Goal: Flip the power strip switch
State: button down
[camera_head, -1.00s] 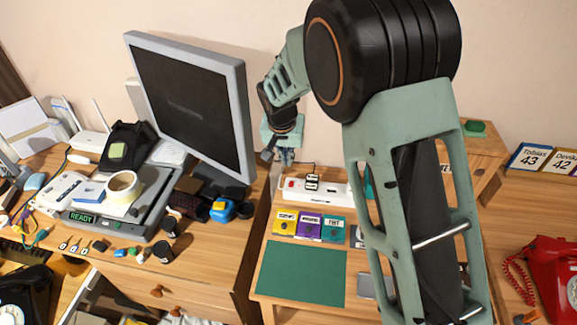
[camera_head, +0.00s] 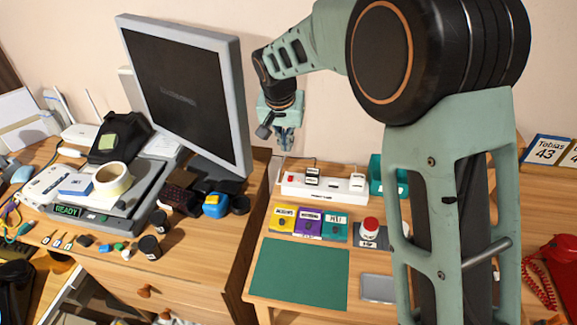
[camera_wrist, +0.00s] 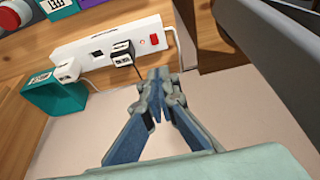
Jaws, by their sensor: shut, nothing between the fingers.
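The white power strip (camera_head: 324,187) lies along the back of the right-hand desk near the wall. Its red switch (camera_head: 291,178) is at the left end in the head view, and the switch also shows at the right end in the wrist view (camera_wrist: 154,40). My gripper (camera_head: 286,150) is above and behind the switch end, apart from the strip. In the wrist view my gripper (camera_wrist: 159,76) has its fingertips together and empty, just below the switch and the plugs. The switch position is too small to tell.
A teal holder (camera_head: 376,175) stands at the strip's far end. Yellow, purple and teal labelled blocks (camera_head: 308,224) and a red-topped button (camera_head: 370,227) sit in front. A monitor (camera_head: 185,85) stands left of my gripper. A green mat (camera_head: 299,273) lies forward.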

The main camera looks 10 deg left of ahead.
aim_at(288, 178)
jog(key=x, duration=1.4)
jog(key=shift+s, duration=0.4)
jog(key=shift+w+p, duration=0.1)
jog(key=shift+p, duration=0.5)
jog(key=shift+w+f+g+p, duration=0.1)
jog(key=shift+f+g+p, duration=0.1)
jog(key=shift+g+p, duration=0.25)
jog(key=shift+f, duration=0.3)
jog(key=shift+b, duration=0.3)
jog(key=shift+s+b, duration=0.35)
jog(key=shift+s, duration=0.55)
jog(key=shift+r, duration=0.1)
